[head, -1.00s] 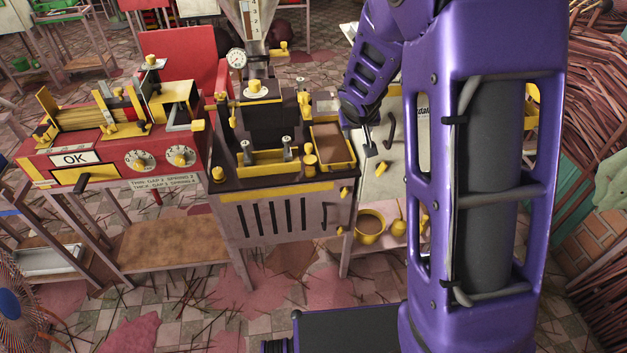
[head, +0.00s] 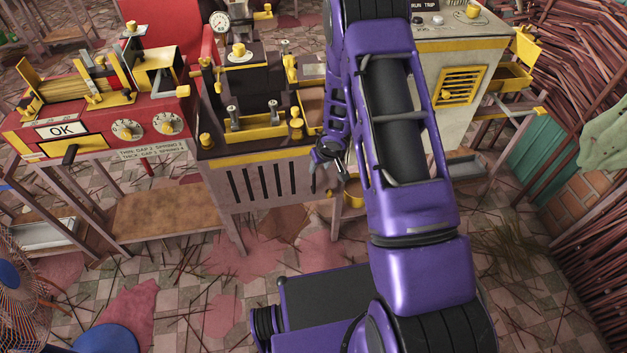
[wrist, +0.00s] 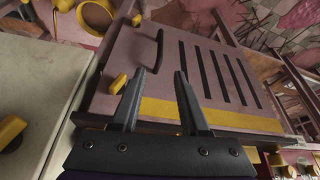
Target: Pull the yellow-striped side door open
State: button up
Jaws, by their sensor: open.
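The yellow-striped side door (head: 262,187) is a pinkish-grey panel with dark vertical slots and a yellow band, on the front of the middle machine. It looks closed. It fills the middle of the wrist view (wrist: 190,85), rotated, with the yellow band low. A black bar handle (wrist: 159,48) stands on the door near its slots. My gripper (wrist: 160,74) is open and empty, facing the door. The handle shows just beyond the fingertips, nearer the left finger; the remaining distance is unclear. In the head view my gripper (head: 329,178) is at the door's right edge, and the handle is hidden.
Yellow knobs (wrist: 118,84) sit along the door's edge. A pale cabinet (head: 450,85) with a yellow grille stands to the right. A yellow pot (head: 353,200) is partly hidden behind my arm. A red machine (head: 100,125) stands to the left. Loose sticks litter the floor.

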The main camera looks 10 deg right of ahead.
aim_at(314, 177)
jog(key=b+x, duration=0.1)
jog(key=x, duration=1.1)
jog(key=shift+w+f, duration=0.15)
jog(key=shift+f, duration=0.1)
grip_shut()
dwell(0.8)
